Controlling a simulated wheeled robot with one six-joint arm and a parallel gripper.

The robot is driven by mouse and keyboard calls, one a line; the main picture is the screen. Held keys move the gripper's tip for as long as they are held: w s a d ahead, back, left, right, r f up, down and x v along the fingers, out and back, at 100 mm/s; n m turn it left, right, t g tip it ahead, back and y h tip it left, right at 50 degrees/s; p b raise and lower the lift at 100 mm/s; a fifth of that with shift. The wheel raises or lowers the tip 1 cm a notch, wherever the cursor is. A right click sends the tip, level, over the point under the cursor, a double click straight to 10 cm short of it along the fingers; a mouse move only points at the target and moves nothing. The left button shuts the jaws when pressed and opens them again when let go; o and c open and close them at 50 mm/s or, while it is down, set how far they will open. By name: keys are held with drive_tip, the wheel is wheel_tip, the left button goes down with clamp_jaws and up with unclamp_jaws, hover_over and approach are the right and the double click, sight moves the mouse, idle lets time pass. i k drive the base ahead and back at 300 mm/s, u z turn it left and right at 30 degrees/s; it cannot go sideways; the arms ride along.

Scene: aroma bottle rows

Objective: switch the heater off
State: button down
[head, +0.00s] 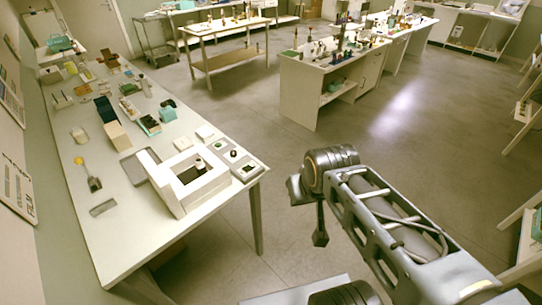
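I cannot make out for certain which thing is the heater. A white open-topped box (172,191) with a dark inside stands at the near right corner of the long bench, with a small dark bottle (200,165) in it. Small flat pale units with dark round tops sit beside it, one (247,170) at the bench corner and one (232,154) behind it. No switch or lamp state is readable. My gripper (320,238) hangs at the end of my arm, over the floor to the right of the bench and apart from everything on it. Its fingers are too small and dark to read.
The long white bench (115,235) runs along the left wall and carries boxes, a scoop (93,183) and several small containers behind the white box. A wooden table (225,60) and a white island bench (297,95) stand farther back. Open floor (220,110) lies between them.

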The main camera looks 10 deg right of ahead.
sight(250, 166)
drive_tip(key=z, duration=0.15)
drive_tip(key=i, duration=0.9)
drive_tip(key=u, duration=0.65)
drive_tip(key=k, duration=1.25)
drive_tip(key=u, duration=0.75)
drive_tip(key=i, duration=1.4)
drive_tip(key=z, duration=0.55)
